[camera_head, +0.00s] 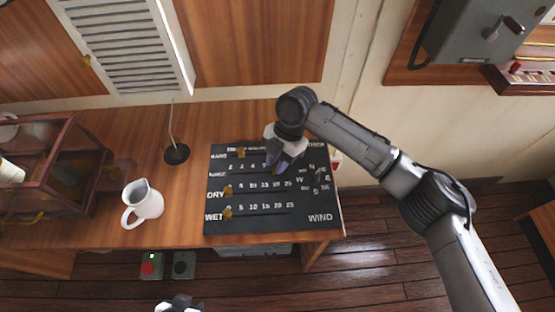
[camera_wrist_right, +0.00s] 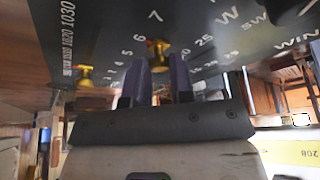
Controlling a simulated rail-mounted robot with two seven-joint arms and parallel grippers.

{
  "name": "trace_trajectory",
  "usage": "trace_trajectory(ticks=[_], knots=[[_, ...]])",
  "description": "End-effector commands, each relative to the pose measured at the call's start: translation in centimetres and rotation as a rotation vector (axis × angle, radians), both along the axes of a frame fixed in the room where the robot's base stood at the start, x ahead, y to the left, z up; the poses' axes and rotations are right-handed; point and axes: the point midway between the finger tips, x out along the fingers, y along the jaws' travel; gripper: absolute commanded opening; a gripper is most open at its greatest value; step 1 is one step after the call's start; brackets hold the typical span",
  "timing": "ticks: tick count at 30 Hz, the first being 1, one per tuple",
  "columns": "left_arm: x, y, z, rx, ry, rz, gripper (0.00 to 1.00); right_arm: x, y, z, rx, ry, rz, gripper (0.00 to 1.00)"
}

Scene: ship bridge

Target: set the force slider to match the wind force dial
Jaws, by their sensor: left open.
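A dark weather board (camera_head: 270,222) lies on the wooden desk, with rows of white numbers and brass slider knobs. My right gripper (camera_head: 273,165) is over the second row from the top, at its right part, and hides that row's knob in the head view. In the right wrist view, a brass knob (camera_wrist_right: 158,50) near the 7 sits between the fingertips of the right gripper (camera_wrist_right: 159,62), which look closed about it. Another brass knob (camera_wrist_right: 84,74) stands to the left. My left gripper (camera_head: 180,304) is open at the bottom edge. I see no readable wind force dial.
A white jug (camera_head: 143,202) and a thin stand on a black base (camera_head: 176,154) are left of the board. A glass-sided wooden case (camera_head: 50,165) stands further left. A grey box with a lever (camera_head: 482,40) hangs upper right.

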Motion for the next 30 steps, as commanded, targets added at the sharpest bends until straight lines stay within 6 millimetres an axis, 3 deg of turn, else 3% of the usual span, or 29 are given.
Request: trace_trajectory(ticks=[6, 15, 23, 30], knots=[[0.0, -0.2, 0.0, -0.008, 0.000, 0.006, 0.46, 0.0, 0.0, 0.0, 0.000, 0.000, 0.000, 0.00], [0.0, -0.3, 0.1, -0.012, 0.000, 0.008, 0.46, 0.0, -0.1, 0.1, 0.000, 0.000, 0.000, 0.00], [0.0, -0.1, 1.1, -0.005, 0.000, 0.004, 0.46, 0.2, -3.3, 0.2, 0.000, 0.002, -0.003, 0.00], [0.0, 0.1, 0.9, 0.002, 0.000, -0.001, 0.46, 0.2, -3.6, 0.1, -0.003, 0.001, -0.001, 0.00]])
